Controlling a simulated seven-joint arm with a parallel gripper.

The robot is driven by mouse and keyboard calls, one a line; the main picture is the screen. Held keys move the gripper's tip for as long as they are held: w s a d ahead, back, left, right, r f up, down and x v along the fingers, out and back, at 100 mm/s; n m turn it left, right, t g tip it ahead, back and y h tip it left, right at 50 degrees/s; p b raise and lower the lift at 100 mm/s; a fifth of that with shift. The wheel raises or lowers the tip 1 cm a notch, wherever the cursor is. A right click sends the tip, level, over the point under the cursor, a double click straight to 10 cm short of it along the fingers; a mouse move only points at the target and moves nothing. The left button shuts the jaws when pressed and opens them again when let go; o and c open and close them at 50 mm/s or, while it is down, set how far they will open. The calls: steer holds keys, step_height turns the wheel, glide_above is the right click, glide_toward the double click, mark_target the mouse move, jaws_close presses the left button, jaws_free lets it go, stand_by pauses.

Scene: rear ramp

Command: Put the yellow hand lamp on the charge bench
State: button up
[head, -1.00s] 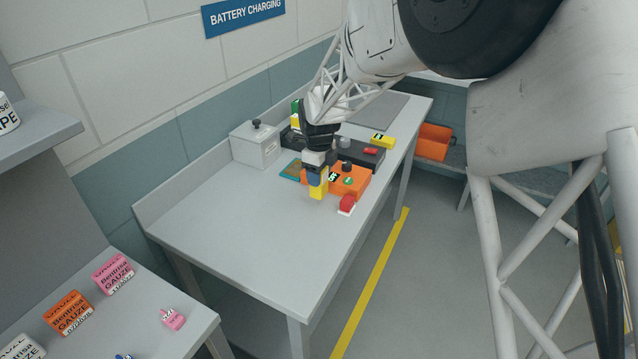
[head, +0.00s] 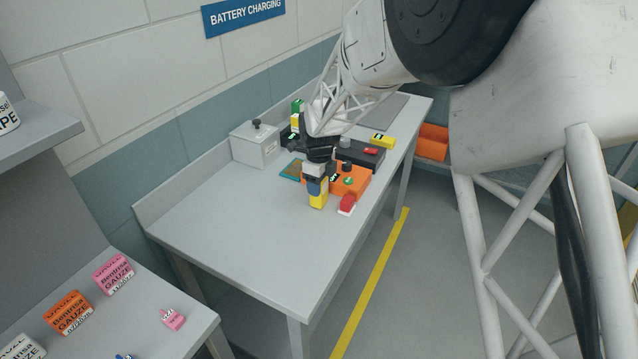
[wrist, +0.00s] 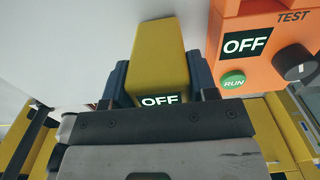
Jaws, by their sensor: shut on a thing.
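The yellow hand lamp (head: 318,201) is upright at my gripper, at or just above the charge bench (head: 225,215); I cannot tell whether its base touches. My gripper (head: 316,186) is shut on the lamp, with blue fingers on both sides of it. In the wrist view the yellow lamp (wrist: 160,60) sits between the fingers (wrist: 160,85), and a dark label reading OFF shows on it. The lamp's upper part is hidden by my gripper in the head view.
An orange tester (head: 350,180) stands close to the right of the lamp, and a red and white item (head: 346,204) lies near the bench's edge. A dark charger (head: 366,155), a yellow item (head: 383,140) and a grey box (head: 255,146) stand farther back. The bench's near left is clear.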

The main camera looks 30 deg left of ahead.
steer(key=shift+f, duration=0.1)
steer(key=o, duration=1)
steer(key=shift+o, duration=0.2)
step_height(320, 180, up, 12)
steer(key=shift+r, duration=0.15)
stand_by(0.8)
